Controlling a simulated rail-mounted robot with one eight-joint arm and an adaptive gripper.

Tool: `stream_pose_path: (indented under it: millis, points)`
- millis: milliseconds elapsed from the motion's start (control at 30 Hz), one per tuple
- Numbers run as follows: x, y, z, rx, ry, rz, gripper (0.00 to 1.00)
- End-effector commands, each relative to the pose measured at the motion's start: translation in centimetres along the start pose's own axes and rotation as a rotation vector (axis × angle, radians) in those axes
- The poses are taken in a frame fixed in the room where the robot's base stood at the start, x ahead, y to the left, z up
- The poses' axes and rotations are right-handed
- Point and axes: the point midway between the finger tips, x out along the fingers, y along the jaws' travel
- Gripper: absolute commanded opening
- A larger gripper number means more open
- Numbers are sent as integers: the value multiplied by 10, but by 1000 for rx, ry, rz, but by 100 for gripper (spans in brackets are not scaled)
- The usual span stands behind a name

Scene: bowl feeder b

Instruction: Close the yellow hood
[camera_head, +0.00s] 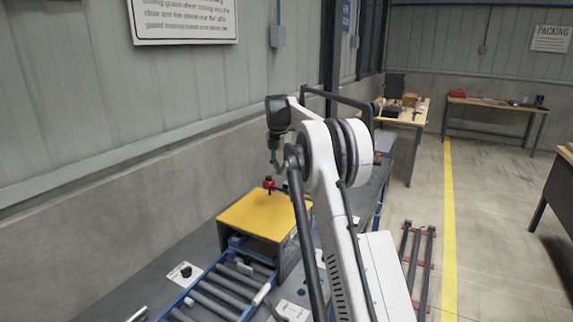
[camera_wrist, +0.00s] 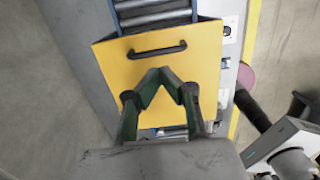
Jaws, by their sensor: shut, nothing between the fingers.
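The yellow hood (camera_head: 258,216) shows as a flat yellow panel over the roller conveyor in the head view. In the wrist view the hood (camera_wrist: 195,58) fills the middle, with a black bar handle (camera_wrist: 157,50) near its upper edge. I cannot make out the handle in the head view. My gripper (camera_head: 273,163) points down above the far part of the hood. In the wrist view its green fingers (camera_wrist: 158,74) are shut and empty, in front of the panel and below the handle in the picture. I cannot tell whether they touch the hood.
Conveyor rollers (camera_head: 212,298) run out from under the hood's near side. A red and black item (camera_head: 268,184) shows at its far edge. A grey wall (camera_head: 110,210) stands close on the left. A black button box (camera_head: 185,272) sits beside the conveyor. The floor on the right is mostly open.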

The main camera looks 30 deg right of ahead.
Motion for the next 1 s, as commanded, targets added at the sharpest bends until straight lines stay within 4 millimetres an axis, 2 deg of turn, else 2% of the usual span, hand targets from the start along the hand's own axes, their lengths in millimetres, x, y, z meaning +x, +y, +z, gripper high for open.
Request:
stream_pose_path:
  millis: [33,200,400,633,1000]
  points:
    - [13,2,3,-1,0,0,0]
    - [40,3,10,-2,0,0,0]
    - [62,3,14,-2,0,0,0]
    - [73,3,16,-2,0,0,0]
    - [75,3,16,-2,0,0,0]
